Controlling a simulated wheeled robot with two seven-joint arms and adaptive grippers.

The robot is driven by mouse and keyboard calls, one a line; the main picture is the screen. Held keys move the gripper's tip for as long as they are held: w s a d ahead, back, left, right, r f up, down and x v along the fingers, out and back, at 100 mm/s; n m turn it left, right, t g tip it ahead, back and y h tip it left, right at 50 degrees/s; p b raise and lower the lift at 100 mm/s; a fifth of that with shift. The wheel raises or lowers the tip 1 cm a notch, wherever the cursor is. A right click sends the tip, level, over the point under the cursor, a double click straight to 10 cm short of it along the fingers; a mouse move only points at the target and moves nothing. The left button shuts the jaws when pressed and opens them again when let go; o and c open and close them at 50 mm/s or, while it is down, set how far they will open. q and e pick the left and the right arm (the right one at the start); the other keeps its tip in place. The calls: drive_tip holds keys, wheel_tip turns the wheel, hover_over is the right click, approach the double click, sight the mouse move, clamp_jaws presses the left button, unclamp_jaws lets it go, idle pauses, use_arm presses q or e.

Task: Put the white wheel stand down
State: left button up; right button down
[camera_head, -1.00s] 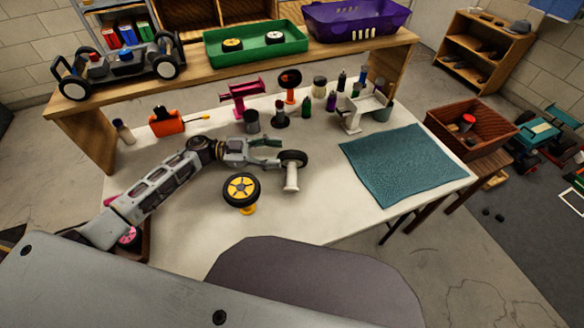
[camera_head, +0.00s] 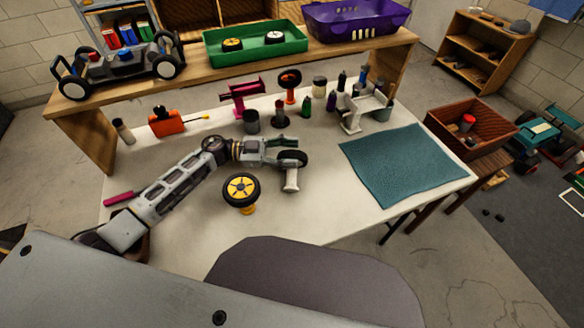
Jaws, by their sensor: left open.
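The white wheel stand (camera_head: 291,181) stands on the white table, with a black-tired wheel (camera_head: 294,157) at its top. My left gripper (camera_head: 284,152) is open and reaches in from the left at the wheel's height. Its fingertips are at the wheel and partly cover it; I cannot tell whether they touch it. A yellow stand with a yellow-spoked wheel (camera_head: 241,188) is just to the left and nearer to me. My right gripper is not in view.
A teal mat (camera_head: 403,165) lies clear on the right. A magenta-handled item (camera_head: 119,198) lies at the left. Bare table shows in front.

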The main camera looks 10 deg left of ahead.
use_arm(q)
drive_tip(key=shift+d, duration=0.45)
clamp_jaws()
idle(0.3)
